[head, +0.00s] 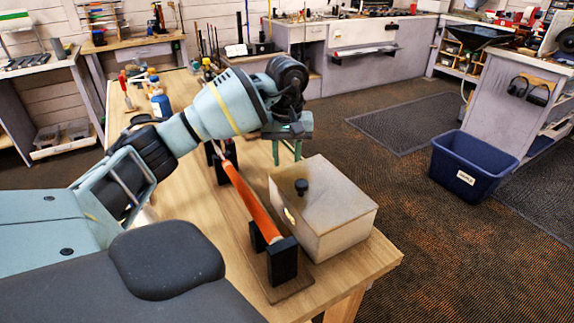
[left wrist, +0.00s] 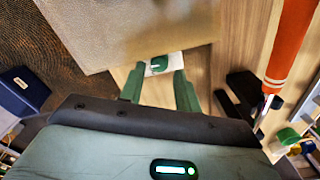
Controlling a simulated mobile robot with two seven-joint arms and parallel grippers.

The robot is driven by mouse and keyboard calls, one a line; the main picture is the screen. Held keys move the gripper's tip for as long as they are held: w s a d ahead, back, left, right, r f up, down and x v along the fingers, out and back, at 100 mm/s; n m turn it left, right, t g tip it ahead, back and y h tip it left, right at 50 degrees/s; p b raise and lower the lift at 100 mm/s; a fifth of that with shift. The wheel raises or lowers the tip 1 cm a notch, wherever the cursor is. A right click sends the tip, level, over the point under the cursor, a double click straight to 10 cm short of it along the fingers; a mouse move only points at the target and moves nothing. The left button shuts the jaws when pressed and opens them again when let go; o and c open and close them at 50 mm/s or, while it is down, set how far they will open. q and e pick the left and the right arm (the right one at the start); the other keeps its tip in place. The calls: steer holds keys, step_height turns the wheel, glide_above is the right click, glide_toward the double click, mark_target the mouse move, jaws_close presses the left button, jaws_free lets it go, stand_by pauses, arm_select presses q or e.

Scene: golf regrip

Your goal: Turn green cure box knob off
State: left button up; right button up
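In the left wrist view the box (left wrist: 120,25) fills the upper left. A small green knob (left wrist: 157,65) on a white plate shows at the box's edge there. My left gripper (head: 287,152) is at the box's far side in the head view, green fingers pointing down. In the left wrist view its fingers (left wrist: 159,72) are apart, tips around or just short of the green knob; contact cannot be told. My right gripper is not in view.
An orange club grip (head: 250,200) lies across black supports (head: 282,262) on the wooden table (head: 350,275), left of the box. Bottles (head: 160,103) and tools stand farther back on the table. A blue bin (head: 470,167) stands on the floor at right.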

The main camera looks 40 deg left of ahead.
arm_select(q)
step_height(320, 180, down, 3)
steer(key=shift+r, duration=0.1)
steer(key=shift+f, duration=0.2)
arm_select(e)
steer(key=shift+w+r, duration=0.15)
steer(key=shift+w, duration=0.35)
arm_select(q)
steer(key=c, duration=0.7)
